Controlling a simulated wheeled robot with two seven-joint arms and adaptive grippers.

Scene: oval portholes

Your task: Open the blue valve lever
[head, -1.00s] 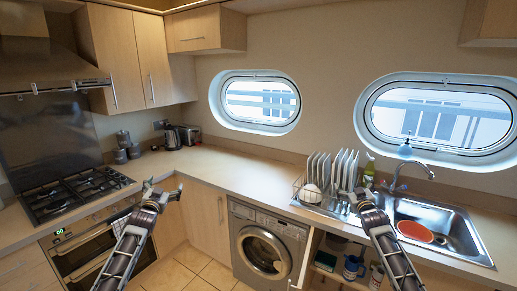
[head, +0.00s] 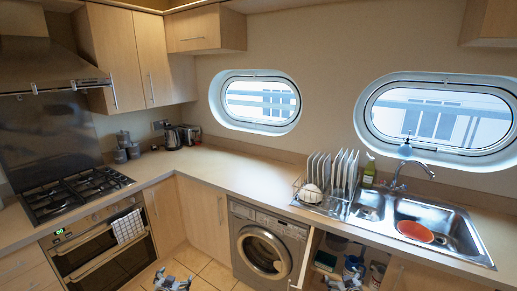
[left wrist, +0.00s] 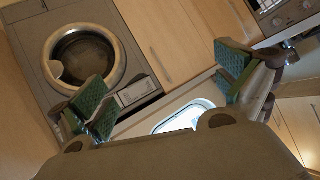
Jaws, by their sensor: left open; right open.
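The cupboard (head: 340,244) under the sink stands open in the head view, with small items inside. My left gripper (head: 172,281) is low at the bottom edge, over the floor and left of the washing machine. In the left wrist view the left gripper (left wrist: 165,88) has its green pads wide apart with nothing between them. My right gripper (head: 343,284) is at the bottom edge in front of the open cupboard, partly cut off.
The open cupboard door (head: 307,262) stands out between the washing machine (head: 265,250) and the cupboard interior. The sink (head: 440,225) holds a red bowl (head: 415,231), with a dish rack (head: 330,190) beside it. An oven (head: 100,248) is at left. The floor between is clear.

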